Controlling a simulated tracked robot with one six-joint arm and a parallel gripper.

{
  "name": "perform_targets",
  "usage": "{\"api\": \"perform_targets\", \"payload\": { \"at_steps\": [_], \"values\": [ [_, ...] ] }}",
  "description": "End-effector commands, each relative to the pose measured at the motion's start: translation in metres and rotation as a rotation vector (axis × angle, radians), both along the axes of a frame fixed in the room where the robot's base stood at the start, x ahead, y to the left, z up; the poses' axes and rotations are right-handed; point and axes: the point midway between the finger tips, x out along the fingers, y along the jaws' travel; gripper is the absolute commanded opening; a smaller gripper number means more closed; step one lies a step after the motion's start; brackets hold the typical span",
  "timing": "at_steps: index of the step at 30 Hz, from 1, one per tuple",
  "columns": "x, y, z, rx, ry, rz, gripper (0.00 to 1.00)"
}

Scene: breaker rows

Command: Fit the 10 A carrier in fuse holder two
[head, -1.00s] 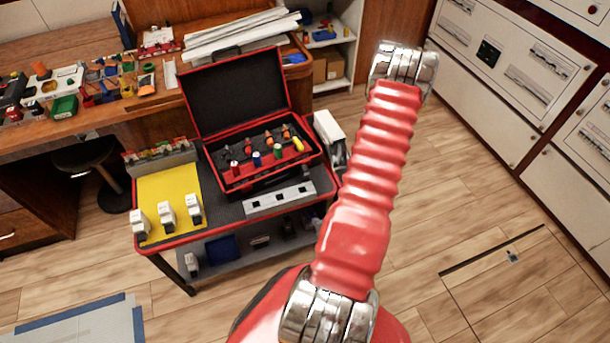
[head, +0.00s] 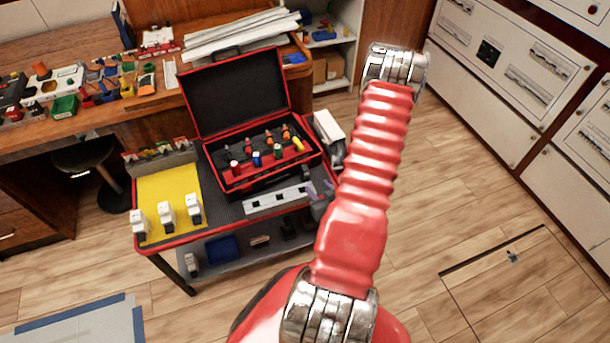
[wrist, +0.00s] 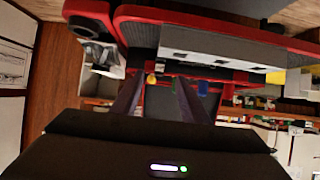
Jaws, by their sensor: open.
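Three white blocks (head: 166,213) stand in a row on the yellow mat at the cart's front left. They look like fuse carriers, but no rating can be read. A pale strip with dark square openings (head: 262,203) lies on the cart top in front of the red case; it may be the fuse holders, but no numbers can be made out. It also shows at the top of the wrist view (wrist: 205,45). My gripper (head: 321,194) is just beyond the strip's right end. In the wrist view its dark fingers (wrist: 158,97) are apart with nothing between them.
An open red-rimmed case (head: 235,187) with several coloured handles stands behind the strip, its lid raised. A rack of small parts (head: 160,157) is at the cart's back left. A cluttered wooden bench (head: 150,105) runs behind. The floor to the right is mostly clear.

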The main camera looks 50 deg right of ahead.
Motion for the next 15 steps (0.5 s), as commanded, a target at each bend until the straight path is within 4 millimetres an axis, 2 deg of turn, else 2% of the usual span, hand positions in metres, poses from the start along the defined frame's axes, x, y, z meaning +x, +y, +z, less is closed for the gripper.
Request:
{"api": "perform_targets", "payload": {
  "at_steps": [9,15],
  "values": [
    [0.038,-0.021,-0.023,-0.001,0.000,0.003,0.41],
    [0.052,-0.031,-0.033,-0.001,0.000,0.000,0.41]
  ]
}}
